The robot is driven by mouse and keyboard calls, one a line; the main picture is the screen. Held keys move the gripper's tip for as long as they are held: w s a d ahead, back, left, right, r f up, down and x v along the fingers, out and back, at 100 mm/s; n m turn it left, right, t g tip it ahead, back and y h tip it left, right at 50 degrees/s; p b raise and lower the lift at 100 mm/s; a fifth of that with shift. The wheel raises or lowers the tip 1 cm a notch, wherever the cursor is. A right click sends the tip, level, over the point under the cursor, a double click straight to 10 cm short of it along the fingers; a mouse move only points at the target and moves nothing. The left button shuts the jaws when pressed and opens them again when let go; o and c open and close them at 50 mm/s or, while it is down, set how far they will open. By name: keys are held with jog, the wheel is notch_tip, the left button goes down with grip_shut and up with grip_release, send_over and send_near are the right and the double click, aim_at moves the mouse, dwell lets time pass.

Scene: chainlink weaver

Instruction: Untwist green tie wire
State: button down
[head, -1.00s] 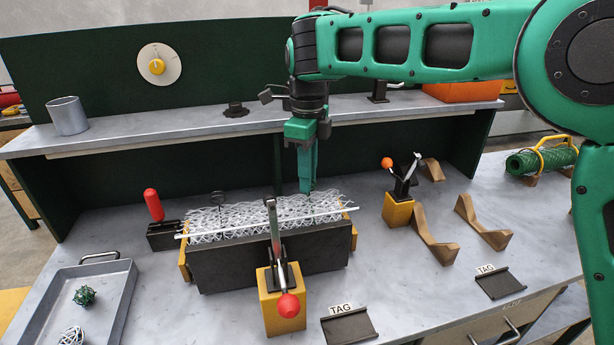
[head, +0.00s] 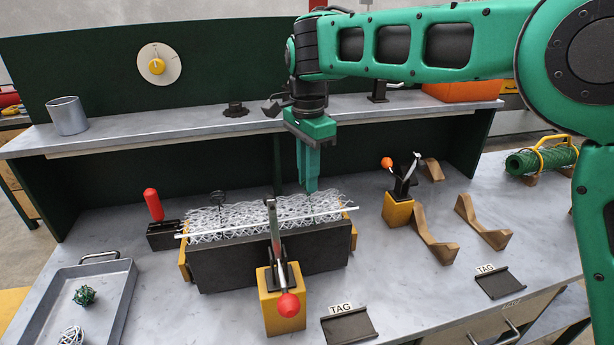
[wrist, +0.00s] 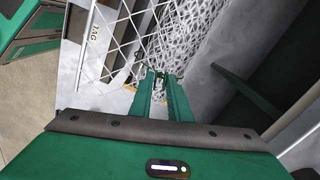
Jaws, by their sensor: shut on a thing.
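My gripper (head: 309,189) points straight down at the back right part of the white chain-link mesh (head: 235,217). Its two green fingers are close together, shut on the green tie wire (wrist: 177,75) at the mesh. In the wrist view the fingertips (wrist: 160,80) meet at the mesh edge, and thin dark green wire ends stick out on either side of them. The fingers hide most of the tie wire, so its twist cannot be made out. The mesh also fills the top of the wrist view (wrist: 190,30). It lies in a dark fixture (head: 270,262) with a white rod across it.
A red-knobbed clamp (head: 289,305) stands in front of the fixture and a red-handled one (head: 153,205) to its left. An orange-knobbed clamp (head: 397,210) and wooden cradles (head: 432,240) stand right. A grey tray (head: 122,285) holds a green wire ball (head: 84,295). A shelf (head: 200,128) runs behind.

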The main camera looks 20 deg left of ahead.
jog(key=n, duration=0.4)
jog(key=shift+d, duration=0.2)
jog(key=n, duration=0.4)
jog(key=shift+w, duration=0.1)
jog(key=n, duration=0.3)
jog(key=shift+n, duration=0.4)
jog(key=n, duration=0.4)
jog(key=shift+a+n, duration=0.1)
jog(key=shift+n, duration=0.2)
jog(key=n, duration=0.7)
jog(key=shift+a+r, duration=0.1)
jog(key=n, duration=0.8)
jog(key=shift+a, duration=0.1)
jog(key=n, duration=0.8)
jog(key=shift+n, duration=0.3)
jog(key=n, duration=0.3)
jog(key=shift+n, duration=0.3)
jog(key=n, duration=0.4)
jog(key=shift+n, duration=0.3)
jog(key=n, duration=0.3)
jog(key=shift+n, duration=0.3)
jog(key=n, duration=0.3)
jog(key=shift+n, duration=0.3)
jog(key=n, duration=0.4)
jog(key=shift+r+n, duration=0.1)
jog(key=shift+n, duration=1.9)
